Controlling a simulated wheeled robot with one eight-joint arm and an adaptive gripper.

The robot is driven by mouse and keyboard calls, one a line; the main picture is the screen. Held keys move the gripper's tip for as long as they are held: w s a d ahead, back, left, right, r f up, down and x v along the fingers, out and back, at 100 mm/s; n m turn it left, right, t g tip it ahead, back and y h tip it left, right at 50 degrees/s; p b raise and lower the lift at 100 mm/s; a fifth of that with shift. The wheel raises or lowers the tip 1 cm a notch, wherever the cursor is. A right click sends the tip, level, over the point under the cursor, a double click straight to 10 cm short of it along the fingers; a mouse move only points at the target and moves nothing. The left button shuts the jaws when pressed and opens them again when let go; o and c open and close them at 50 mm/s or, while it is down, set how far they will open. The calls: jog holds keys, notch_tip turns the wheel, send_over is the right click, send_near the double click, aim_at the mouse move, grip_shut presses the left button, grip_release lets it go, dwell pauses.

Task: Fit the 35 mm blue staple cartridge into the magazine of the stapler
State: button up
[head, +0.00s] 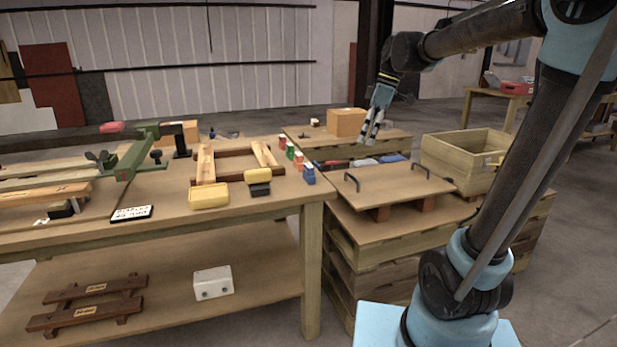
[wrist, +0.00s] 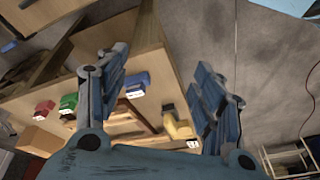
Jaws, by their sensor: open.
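The blue cartridge (head: 309,174) stands at the near end of a short row at the right edge of the workbench. In the wrist view a blue cartridge (wrist: 137,85) with a pale label shows between the fingers, nearer the left one. My gripper (head: 369,139) is open and empty, fingers pointing down, in the air right of the row and beyond the bench edge. A green clamp-like device (head: 145,150) with a red end stands at the bench's left; I cannot tell surely whether it is the stapler. Its magazine cannot be made out.
Red (head: 282,142) and green (head: 290,151) cartridges and another red one (head: 298,161) stand close behind the blue one. Yellow blocks (head: 209,196) and a wooden frame (head: 238,155) lie left of them. A handled board (head: 385,185) and wooden crate (head: 465,155) are at right.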

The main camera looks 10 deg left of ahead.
jog(key=w+a+r+n+g, duration=0.1)
jog(key=w+a+r+n, duration=0.15)
jog(key=a, duration=0.35)
jog(key=w+a+r+n, duration=0.1)
jog(key=w+a+n, duration=0.25)
jog(key=a, duration=0.25)
send_near(310, 165)
jog(key=shift+n+g+y, duration=0.3)
jog(key=shift+y, duration=0.1)
jog(key=x, duration=0.9)
jog(key=shift+w+d+f, duration=0.15)
jog(key=shift+d+f, duration=0.1)
jog(key=shift+f, duration=0.05)
jog(key=c, duration=1.2)
